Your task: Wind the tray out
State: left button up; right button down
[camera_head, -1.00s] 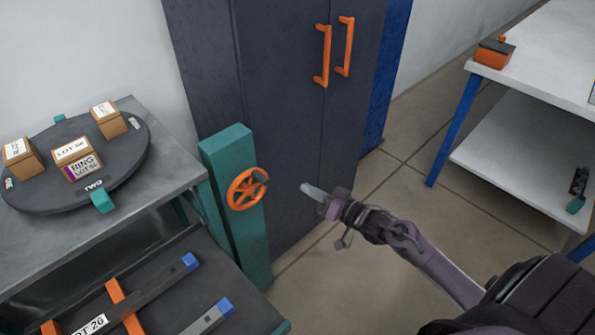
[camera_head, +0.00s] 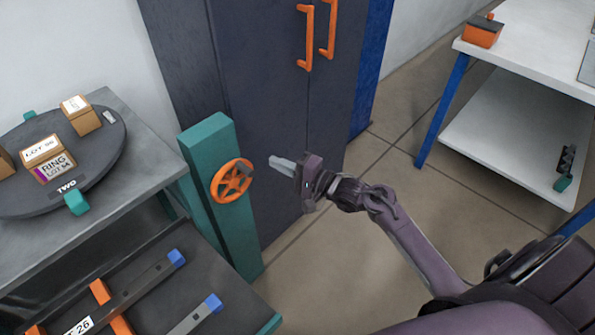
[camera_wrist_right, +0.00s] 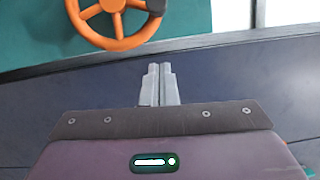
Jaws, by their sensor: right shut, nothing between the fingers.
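An orange handwheel (camera_head: 231,181) with a dark knob on its rim is mounted on a teal post (camera_head: 208,143). The wheel also shows at the top of the right wrist view (camera_wrist_right: 117,42). The dark tray (camera_head: 133,260) lies below the grey table, left of the post, with bars on it. My right gripper (camera_head: 274,162) is shut and empty, a short way right of the wheel and apart from it. Its closed fingers (camera_wrist_right: 159,72) point ahead in the right wrist view. My left gripper is not in view.
A round dark turntable (camera_head: 105,160) with several small boxes stands on the grey table (camera_head: 122,105). A dark cabinet (camera_head: 262,90) with orange handles stands behind the post. A white bench (camera_head: 530,50) is at the right, with clear floor between.

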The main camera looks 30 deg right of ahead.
aim_at(243, 162)
jog(key=a+p, duration=0.1)
jog(key=a, duration=0.3)
jog(key=shift+s+a+r, duration=0.1)
jog(key=shift+a, duration=0.2)
jog(key=a+r+n+p, duration=0.1)
jog(key=p, duration=0.3)
jog(key=shift+s+r, duration=0.15)
jog(key=shift+r, duration=0.05)
jog(key=shift+a+f, duration=0.1)
